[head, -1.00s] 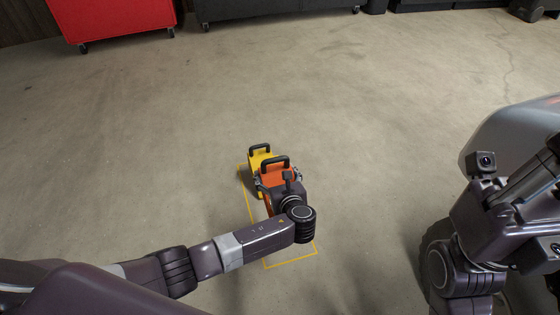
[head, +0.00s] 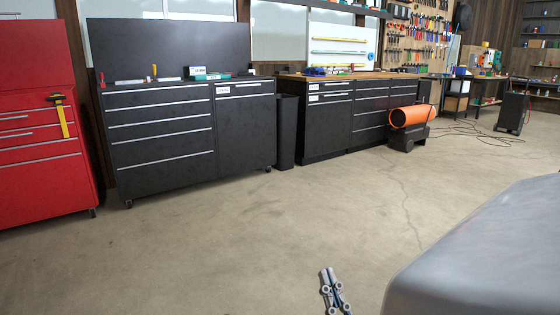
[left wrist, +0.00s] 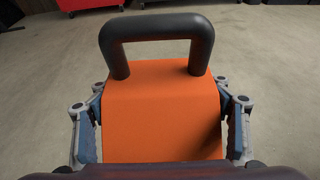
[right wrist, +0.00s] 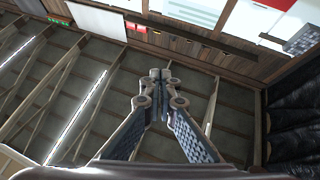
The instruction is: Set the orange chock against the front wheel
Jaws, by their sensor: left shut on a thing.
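The orange chock (left wrist: 162,110), with a black handle on top, fills the middle of the left wrist view. My left gripper (left wrist: 162,125) is shut on it, one finger against each side. Whether the chock touches the floor is hidden. The left gripper and chock are out of the head view. My right gripper (head: 335,292) is at the bottom edge of the head view, empty. Its fingertips meet in the right wrist view (right wrist: 160,92). The front wheel does not show in any view now. The grey bodywork (head: 490,250) stands at the right of the head view.
A red tool cabinet (head: 40,150), black drawer cabinets (head: 160,140) and a black bin (head: 287,130) line the wall. An orange cylindrical heater (head: 410,117) stands farther right, with cables (head: 475,132) on the floor. The concrete floor (head: 230,240) between is clear.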

